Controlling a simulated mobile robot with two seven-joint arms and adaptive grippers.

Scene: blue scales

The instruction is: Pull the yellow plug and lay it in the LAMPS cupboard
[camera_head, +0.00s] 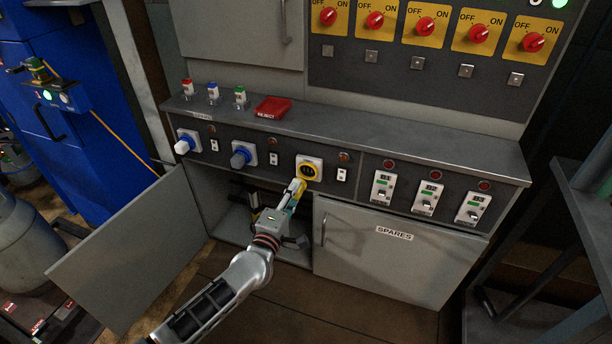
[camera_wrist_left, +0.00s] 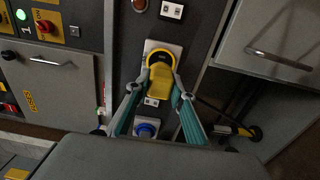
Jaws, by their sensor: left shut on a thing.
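The yellow plug (camera_head: 298,187) is between the fingertips of my left gripper (camera_head: 296,192), which is shut on it, just below and in front of the yellow-ringed socket (camera_head: 309,169). The socket's dark face shows in the head view. In the left wrist view the plug (camera_wrist_left: 160,82) lies close before the yellow socket ring (camera_wrist_left: 165,54); any gap is hard to judge. An open cupboard (camera_head: 225,222) lies below, its grey door (camera_head: 130,250) swung out left. No LAMPS label is readable. My right gripper is not in view.
The shut SPARES door (camera_head: 390,255) is to the right. Blue plugs (camera_head: 240,157) sit left along the panel. A black-and-yellow object (camera_wrist_left: 240,130) lies inside the open cupboard. A red REJECT tray (camera_head: 273,107) and small coloured-topped items stand on the ledge (camera_head: 350,133).

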